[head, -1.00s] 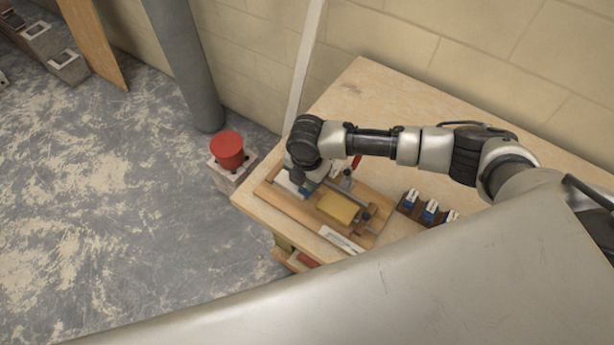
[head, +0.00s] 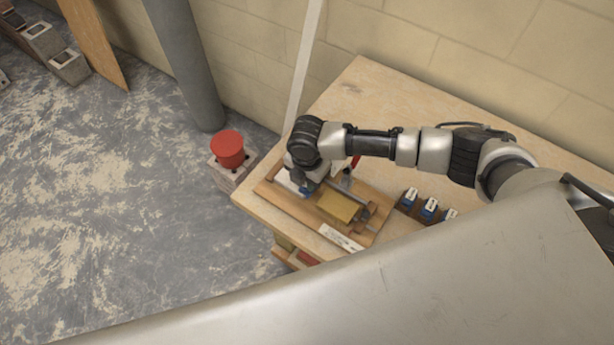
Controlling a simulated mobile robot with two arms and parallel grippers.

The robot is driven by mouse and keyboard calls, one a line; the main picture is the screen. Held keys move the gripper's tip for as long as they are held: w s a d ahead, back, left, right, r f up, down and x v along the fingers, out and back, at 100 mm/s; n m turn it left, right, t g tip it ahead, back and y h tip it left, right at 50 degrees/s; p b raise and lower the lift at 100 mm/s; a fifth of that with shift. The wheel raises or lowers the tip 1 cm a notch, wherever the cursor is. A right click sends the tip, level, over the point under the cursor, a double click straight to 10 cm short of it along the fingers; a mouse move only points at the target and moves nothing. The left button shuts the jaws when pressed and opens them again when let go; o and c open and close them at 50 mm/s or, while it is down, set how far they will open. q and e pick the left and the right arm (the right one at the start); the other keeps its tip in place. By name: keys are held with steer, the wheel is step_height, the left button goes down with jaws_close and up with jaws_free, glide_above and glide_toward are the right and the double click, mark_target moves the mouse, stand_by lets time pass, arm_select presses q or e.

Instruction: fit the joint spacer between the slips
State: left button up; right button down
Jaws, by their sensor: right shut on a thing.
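My right gripper (head: 304,184) points down over the left end of a wooden jig board (head: 299,212) on the workbench. It is shut on a small blue piece (head: 306,190), which looks like the joint spacer; my wrist hides most of it. A yellow slip (head: 339,206) lies on the board just right of the gripper. A pale slip (head: 287,182) shows at the gripper's left. I cannot tell whether the blue piece sits in the gap between them. My left gripper is not in view.
A rack with several blue, white-topped spacers (head: 428,207) stands right of the board. A white labelled strip (head: 341,238) lies at the board's front. A red-topped block stack (head: 228,150) stands on the floor left of the bench (head: 390,92). The back of the bench is clear.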

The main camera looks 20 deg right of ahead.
steer(key=c, duration=0.9)
jaws_free()
steer(key=shift+o, duration=0.5)
steer(key=o, duration=0.4)
step_height(320, 180, up, 7)
steer(key=p, duration=0.7)
